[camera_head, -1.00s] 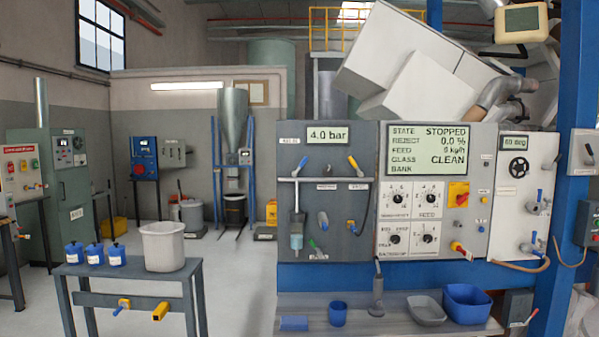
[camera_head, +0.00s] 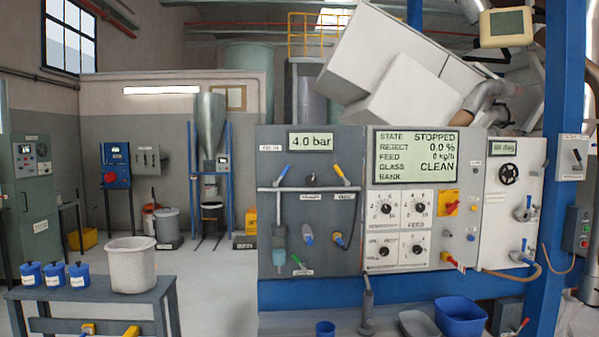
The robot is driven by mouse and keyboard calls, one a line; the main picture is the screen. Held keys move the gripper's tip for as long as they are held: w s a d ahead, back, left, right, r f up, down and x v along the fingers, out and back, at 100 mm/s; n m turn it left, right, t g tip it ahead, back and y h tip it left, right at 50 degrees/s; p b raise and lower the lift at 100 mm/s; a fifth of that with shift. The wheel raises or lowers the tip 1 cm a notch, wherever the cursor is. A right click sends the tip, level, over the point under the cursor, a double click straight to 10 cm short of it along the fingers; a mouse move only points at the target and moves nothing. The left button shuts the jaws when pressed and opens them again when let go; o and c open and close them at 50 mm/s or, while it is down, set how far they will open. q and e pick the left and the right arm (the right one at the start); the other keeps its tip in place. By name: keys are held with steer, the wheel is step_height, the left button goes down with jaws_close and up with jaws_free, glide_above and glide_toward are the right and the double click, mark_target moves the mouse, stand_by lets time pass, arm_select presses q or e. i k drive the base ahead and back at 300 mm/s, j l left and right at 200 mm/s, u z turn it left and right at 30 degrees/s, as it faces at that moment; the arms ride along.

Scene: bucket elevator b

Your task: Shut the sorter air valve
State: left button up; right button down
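The sorter's grey air panel (camera_head: 312,225) stands ahead, with a display (camera_head: 311,141) reading 4.0 bar. A lever with a blue handle (camera_head: 283,172) sits on its upper left, its handle tilted up to the right. A lever with a yellow handle (camera_head: 340,172) sits at upper right, tilted up to the left. The labels are too small to read, so I cannot tell which one is the sorter air valve. Neither of my grippers is in view.
Right of the air panel is a control panel (camera_head: 448,160) reading STOPPED, with dials. A shelf below holds a blue cup (camera_head: 325,329), a grey tray (camera_head: 417,324) and a blue bin (camera_head: 461,317). A bench (camera_head: 90,297) stands at left. Floor (camera_head: 222,290) is clear between.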

mark_target(276, 182)
steer(key=i+j, duration=0.1)
steer(key=i, duration=0.3)
steer(key=i+j, duration=0.15)
steer(key=i, duration=0.25)
steer(key=i+j, duration=0.1)
steer(key=i, duration=0.35)
steer(key=l+z, duration=0.05)
